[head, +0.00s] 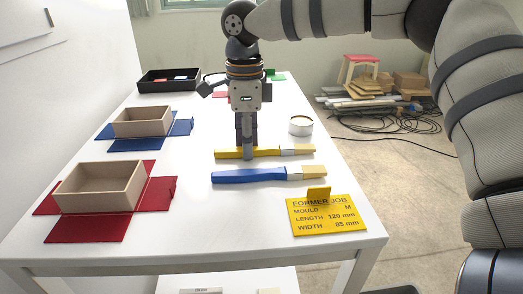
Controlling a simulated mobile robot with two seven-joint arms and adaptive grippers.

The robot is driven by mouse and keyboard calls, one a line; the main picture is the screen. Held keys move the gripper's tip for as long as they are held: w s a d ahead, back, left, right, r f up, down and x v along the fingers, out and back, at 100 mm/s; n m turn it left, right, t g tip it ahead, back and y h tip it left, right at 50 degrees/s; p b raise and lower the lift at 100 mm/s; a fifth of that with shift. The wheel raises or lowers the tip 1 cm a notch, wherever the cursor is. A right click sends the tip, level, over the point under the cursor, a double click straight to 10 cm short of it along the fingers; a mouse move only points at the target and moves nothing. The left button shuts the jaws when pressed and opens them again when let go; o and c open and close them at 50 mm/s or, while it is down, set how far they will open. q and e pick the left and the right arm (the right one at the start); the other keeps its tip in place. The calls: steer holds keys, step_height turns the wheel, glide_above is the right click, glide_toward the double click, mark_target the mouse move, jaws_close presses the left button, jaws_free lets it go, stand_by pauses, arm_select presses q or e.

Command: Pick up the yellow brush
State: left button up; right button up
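The yellow brush (268,152) lies on the white table, its yellow handle to the left and its pale bristles to the right. My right gripper (247,152) points straight down at its handle. One finger shows in front of the handle and hides part of it. The other finger is mostly hidden behind, so I cannot tell whether they grip the handle. A blue brush (250,175) lies parallel, just nearer. My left gripper is not in view.
A round tin (300,125) stands behind the bristles. A yellow job sign (327,214) lies at the near right. Wooden box frames stand on a red sheet (157,194) and a blue sheet (182,127) at left. A black tray (153,86) is at the back.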

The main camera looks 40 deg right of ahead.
jaws_close()
steer(key=shift+r, duration=0.1)
